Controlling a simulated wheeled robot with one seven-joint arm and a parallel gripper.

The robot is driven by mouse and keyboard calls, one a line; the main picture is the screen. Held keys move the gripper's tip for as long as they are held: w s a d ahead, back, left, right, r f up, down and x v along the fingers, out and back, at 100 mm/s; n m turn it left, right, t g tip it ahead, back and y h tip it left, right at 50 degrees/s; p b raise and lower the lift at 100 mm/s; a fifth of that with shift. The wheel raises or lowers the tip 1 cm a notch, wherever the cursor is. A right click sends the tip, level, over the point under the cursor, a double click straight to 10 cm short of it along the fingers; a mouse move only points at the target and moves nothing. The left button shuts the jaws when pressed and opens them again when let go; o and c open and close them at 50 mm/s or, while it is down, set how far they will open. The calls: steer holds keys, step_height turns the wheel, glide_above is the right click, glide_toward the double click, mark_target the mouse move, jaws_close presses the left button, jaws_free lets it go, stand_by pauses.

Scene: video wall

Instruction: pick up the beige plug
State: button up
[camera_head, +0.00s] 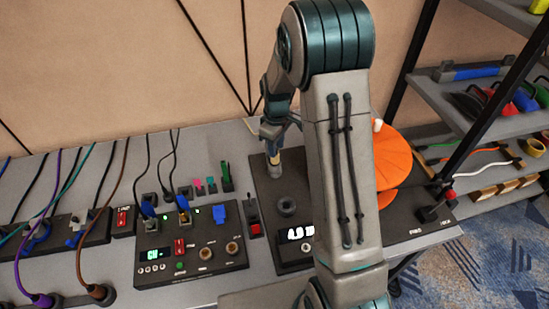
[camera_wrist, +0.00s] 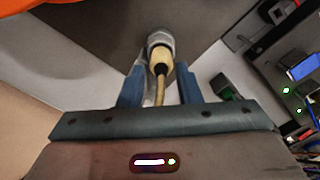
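The beige plug (camera_wrist: 161,62) is in the middle of the wrist view, with its end in a round grey metal socket and a beige cable running from it toward my gripper. My gripper (camera_wrist: 160,75) has its two blue fingers on either side of the plug, and a gap shows between finger and plug. In the head view my gripper (camera_head: 271,136) is low over the dark panel (camera_head: 265,205), with the plug (camera_head: 273,157) just below it. My arm hides part of that panel.
A control box (camera_head: 190,250) with knobs and a green display stands left of the panel. Several cables with plugs run along the left of the bench. An orange disc (camera_head: 392,160) is at the right, beside shelves (camera_head: 470,110).

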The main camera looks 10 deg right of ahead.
steer(key=shift+w+a+f+p, duration=0.1)
steer(key=shift+f+p, duration=0.1)
steer(key=shift+f, duration=0.85)
steer(key=shift+a+f+p, duration=0.1)
steer(key=shift+f+p, duration=0.05)
steer(key=shift+f, duration=0.9)
steer(key=c, duration=0.6)
steer(key=shift+c, duration=0.2)
steer(key=shift+r, duration=0.1)
